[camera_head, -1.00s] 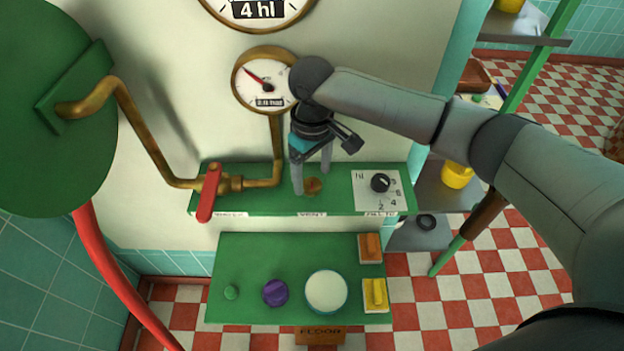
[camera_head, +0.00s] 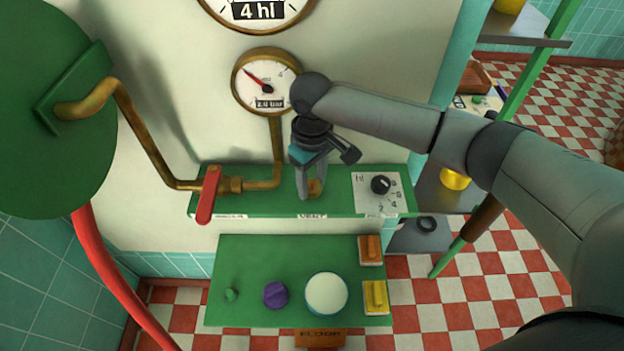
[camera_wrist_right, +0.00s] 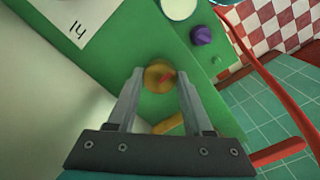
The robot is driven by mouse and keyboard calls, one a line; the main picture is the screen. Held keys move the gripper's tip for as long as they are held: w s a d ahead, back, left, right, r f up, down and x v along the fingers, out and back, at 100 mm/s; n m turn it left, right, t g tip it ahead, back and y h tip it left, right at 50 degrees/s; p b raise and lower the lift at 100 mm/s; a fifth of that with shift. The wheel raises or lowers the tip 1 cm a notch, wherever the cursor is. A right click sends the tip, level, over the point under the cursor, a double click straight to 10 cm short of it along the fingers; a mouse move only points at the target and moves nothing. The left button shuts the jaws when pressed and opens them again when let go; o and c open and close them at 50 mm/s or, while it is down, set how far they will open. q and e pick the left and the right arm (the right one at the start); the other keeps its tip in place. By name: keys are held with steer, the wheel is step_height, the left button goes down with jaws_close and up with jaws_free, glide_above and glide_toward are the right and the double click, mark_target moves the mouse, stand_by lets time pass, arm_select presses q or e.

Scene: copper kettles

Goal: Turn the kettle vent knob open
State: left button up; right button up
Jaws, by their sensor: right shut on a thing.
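The brass vent knob (camera_head: 316,187) sits on the green shelf panel (camera_head: 260,203) above the label "VENT". My right gripper (camera_head: 311,190) reaches down from above and is shut on the knob, one finger on each side. The fingers (camera_wrist_right: 160,90) also show in the right wrist view, flanking the knob's near side. The fingers partly hide the knob in the head view. My left gripper is not in view.
A red valve lever (camera_head: 208,194) on a brass pipe is left of the knob. A black dial (camera_head: 380,184) on a white plate is to its right. A pressure gauge (camera_head: 266,80) hangs above. A lower green shelf (camera_head: 250,255) holds a white bowl, a purple knob-like object and sponges.

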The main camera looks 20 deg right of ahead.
jaws_close()
steer(key=shift+r+n+p, duration=0.15)
steer(key=shift+n+p, duration=0.55)
steer(key=shift+p, duration=0.3)
steer(key=n+p, duration=0.5)
steer(key=n, duration=0.1)
steer(key=shift+n, duration=0.4)
steer(key=shift+n+p, duration=0.7)
steer(key=shift+n, duration=1.1)
steer(key=shift+a, duration=0.1)
